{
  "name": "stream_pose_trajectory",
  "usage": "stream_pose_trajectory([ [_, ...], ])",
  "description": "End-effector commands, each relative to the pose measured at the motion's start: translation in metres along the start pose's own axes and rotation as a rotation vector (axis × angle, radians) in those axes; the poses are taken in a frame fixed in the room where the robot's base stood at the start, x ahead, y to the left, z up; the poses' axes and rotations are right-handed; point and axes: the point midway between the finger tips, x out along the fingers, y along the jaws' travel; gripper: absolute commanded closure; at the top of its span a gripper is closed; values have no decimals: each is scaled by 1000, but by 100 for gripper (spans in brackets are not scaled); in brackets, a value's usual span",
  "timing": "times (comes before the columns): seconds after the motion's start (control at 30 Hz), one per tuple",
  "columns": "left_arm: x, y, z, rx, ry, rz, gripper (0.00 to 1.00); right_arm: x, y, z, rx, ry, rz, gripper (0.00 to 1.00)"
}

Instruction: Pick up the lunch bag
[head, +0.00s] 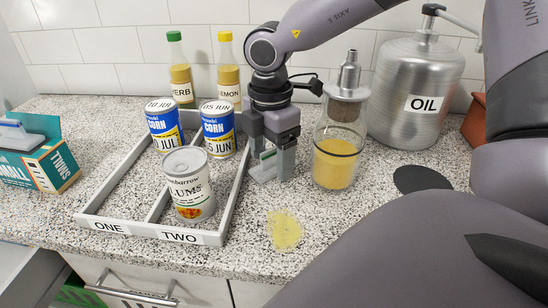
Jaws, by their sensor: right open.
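I see no lunch bag that I can make out in the head view. My right gripper (272,163) points down over the counter, between the grey divided tray and a glass bottle of yellow liquid (336,152). It is open, and I see nothing clearly held in it. A small pale and green patch shows at its fingers; I cannot tell what it is. My left gripper is out of view.
The tray (150,228), labelled ONE and TWO, holds two blue corn cans (163,124) (218,128) and a plums can (188,185). Two bottles (180,75) (228,75) stand behind. An oil canister (415,85), teal box (45,165), yellow spill (284,229) and dark round mat (420,179) show.

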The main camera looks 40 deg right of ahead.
Motion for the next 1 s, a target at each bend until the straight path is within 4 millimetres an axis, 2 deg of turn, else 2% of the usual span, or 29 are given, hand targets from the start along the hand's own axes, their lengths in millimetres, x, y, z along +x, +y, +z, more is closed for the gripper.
stream_pose_trajectory([
  [0.27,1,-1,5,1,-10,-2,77,4,0,0,0,1,0,27],
  [0.37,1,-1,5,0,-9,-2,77,4,0,0,0,1,0,56],
  [0.4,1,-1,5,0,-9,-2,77,4,0,0,0,1,0,69],
  [0.47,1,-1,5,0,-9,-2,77,4,0,0,0,1,0,86],
  [0.57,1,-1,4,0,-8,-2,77,4,0,0,0,0,0,86],
  [0.6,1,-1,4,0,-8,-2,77,4,0,0,0,0,0,91],
  [0.83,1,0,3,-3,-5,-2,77,3,0,0,0,0,1,91],
  [1.0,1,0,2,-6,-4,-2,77,-7,1,0,0,0,5,91],
])
